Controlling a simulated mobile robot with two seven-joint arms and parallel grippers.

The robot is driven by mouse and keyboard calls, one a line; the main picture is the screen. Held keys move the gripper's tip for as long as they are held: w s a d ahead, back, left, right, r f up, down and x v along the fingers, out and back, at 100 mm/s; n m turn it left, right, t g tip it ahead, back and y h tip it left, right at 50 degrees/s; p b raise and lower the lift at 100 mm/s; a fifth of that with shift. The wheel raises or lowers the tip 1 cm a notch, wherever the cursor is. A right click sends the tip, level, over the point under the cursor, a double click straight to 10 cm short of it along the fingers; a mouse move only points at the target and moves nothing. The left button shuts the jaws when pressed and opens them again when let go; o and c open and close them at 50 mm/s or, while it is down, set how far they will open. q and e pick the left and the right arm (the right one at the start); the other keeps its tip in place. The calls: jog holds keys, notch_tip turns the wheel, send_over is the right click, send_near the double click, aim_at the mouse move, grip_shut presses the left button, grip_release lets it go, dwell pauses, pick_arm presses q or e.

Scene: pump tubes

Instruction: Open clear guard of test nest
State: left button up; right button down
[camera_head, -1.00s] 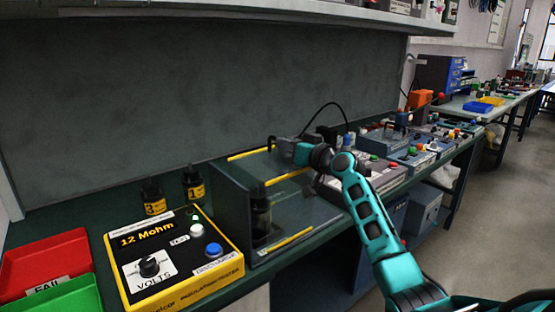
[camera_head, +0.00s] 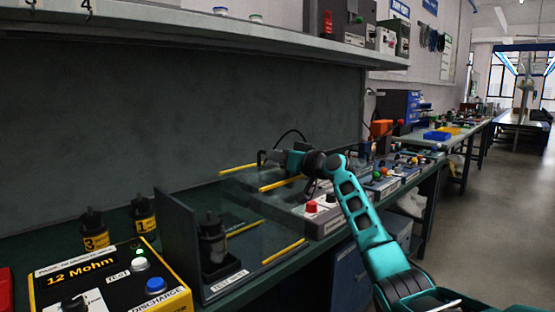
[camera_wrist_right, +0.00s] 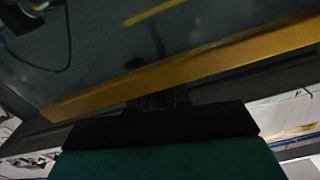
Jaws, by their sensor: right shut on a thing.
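The clear guard (camera_head: 262,214) of the test nest has yellow strips and a dark side panel (camera_head: 180,243) at its left. A black cylinder (camera_head: 213,243) stands upright behind the clear panel, by a small label reading TEST NEST. My right gripper (camera_head: 268,157) is at the upper part of the guard, between the upper two yellow strips. In the right wrist view, a yellow strip (camera_wrist_right: 190,72) runs along a see-through panel just ahead of my gripper. The gripper is shut on the guard, though its fingertips are hard to make out. My left gripper is not in view.
A yellow 12 Mohm box (camera_head: 112,283) with knobs stands left of the nest. Two black bottles (camera_head: 94,232) stand behind it. A grey device with a red button (camera_head: 311,207) is right of the guard. A shelf (camera_head: 190,38) overhangs the bench.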

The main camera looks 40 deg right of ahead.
jog(key=shift+r, duration=0.1)
jog(key=c, duration=1.2)
grip_release()
jog(key=shift+a, duration=0.1)
jog(key=shift+o, duration=0.2)
jog(key=shift+s, duration=0.6)
jog(key=s+d, duration=0.1)
jog(key=s, duration=1)
jog(key=shift+s+b, duration=0.3)
jog(key=shift+s, duration=0.05)
